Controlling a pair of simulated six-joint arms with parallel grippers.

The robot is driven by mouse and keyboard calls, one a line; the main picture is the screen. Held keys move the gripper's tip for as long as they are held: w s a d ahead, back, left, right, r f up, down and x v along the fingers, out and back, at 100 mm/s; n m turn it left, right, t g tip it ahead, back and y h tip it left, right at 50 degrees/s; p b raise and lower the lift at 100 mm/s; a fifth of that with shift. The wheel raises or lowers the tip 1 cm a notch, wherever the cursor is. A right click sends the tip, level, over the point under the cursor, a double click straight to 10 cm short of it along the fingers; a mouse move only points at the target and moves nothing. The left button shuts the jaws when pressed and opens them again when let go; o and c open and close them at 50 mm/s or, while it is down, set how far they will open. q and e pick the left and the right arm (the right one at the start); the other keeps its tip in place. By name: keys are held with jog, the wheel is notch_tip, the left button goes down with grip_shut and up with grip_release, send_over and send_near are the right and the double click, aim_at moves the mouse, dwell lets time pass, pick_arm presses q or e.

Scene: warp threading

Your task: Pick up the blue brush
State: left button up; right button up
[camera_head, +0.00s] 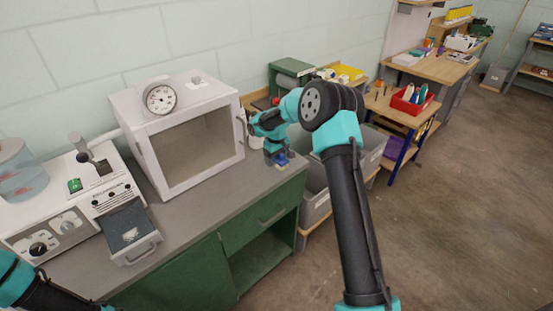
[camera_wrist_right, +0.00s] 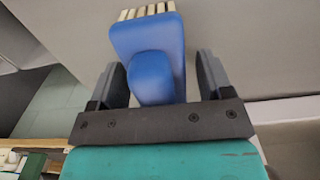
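The blue brush (camera_head: 282,160) lies on the grey counter near its right end, just below my right gripper (camera_head: 273,152). In the right wrist view the brush (camera_wrist_right: 147,45) has a wide blue body, a narrower rounded blue handle and pale bristles at the top edge. The handle sits between the two dark fingers of my right gripper (camera_wrist_right: 162,85). The fingers are spread, with a visible gap on the right side of the handle. Part of my left arm shows at the lower left of the head view, but its gripper is out of frame.
A white cabinet with a glass front and dial (camera_head: 160,97) stands left of the brush. A white machine with an open drawer (camera_head: 130,232) is farther left, beside a clear water container (camera_head: 20,172). Grey bins (camera_head: 316,205) stand past the counter's right edge.

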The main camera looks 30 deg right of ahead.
jog(key=c, duration=1.1)
jog(key=shift+o, duration=0.2)
jog(key=shift+r, duration=1.9)
jog(key=s+a+r, duration=0.1)
jog(key=s+a, duration=0.7)
jog(key=s, duration=0.5)
jog(key=shift+s, duration=0.35)
jog(key=shift+a+r, duration=0.1)
